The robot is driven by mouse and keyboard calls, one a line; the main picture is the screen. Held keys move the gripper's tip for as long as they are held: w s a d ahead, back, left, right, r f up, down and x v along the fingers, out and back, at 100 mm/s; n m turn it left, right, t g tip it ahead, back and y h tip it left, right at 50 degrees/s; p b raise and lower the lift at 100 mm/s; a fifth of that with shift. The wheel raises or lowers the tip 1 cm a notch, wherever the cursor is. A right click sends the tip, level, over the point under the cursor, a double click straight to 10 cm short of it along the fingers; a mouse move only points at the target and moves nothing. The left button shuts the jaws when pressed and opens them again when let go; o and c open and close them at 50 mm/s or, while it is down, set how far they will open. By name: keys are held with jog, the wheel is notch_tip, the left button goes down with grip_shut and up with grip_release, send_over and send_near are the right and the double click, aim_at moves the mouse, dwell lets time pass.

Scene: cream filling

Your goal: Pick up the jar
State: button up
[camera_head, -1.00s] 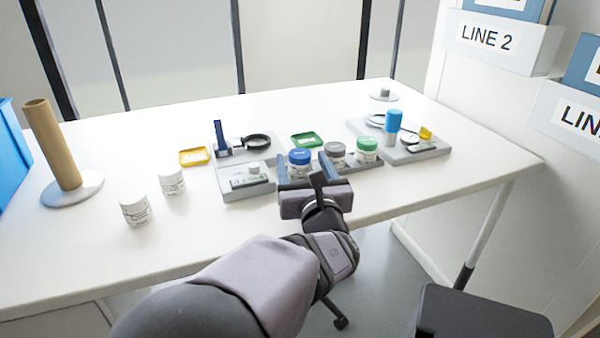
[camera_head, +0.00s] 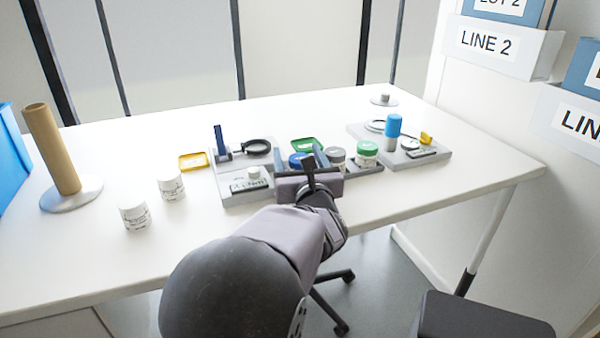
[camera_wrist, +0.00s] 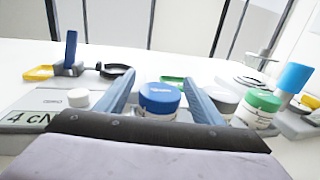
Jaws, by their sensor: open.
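A white jar with a blue lid (camera_wrist: 160,97) stands upright between the two blue fingers of my gripper (camera_wrist: 160,92) in the wrist view. The fingers are spread on either side of it, with no visible grip on the jar. In the head view my gripper (camera_head: 304,163) hides most of this jar, and its blue lid (camera_head: 297,158) shows behind. A grey-lidded jar (camera_head: 336,157) and a green-lidded jar (camera_head: 367,154) stand to its right in the same grey rack. Two white jars, one nearer (camera_head: 135,215) and one farther (camera_head: 171,186), stand at the left.
A grey base with a blue post (camera_head: 221,142) and black ring stands left of the rack. Another grey base (camera_head: 425,152) with a blue-topped cylinder (camera_head: 392,130) is on the right. Yellow (camera_head: 194,160) and green (camera_head: 306,145) trays lie behind.

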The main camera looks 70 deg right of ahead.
jog(key=shift+w+d, duration=0.35)
jog(key=shift+d, duration=0.1)
jog(key=c, duration=1.2)
jog(key=shift+o, duration=0.2)
notch_tip(320, 180, up, 10)
jog(key=p, duration=0.3)
jog(key=shift+r, duration=0.15)
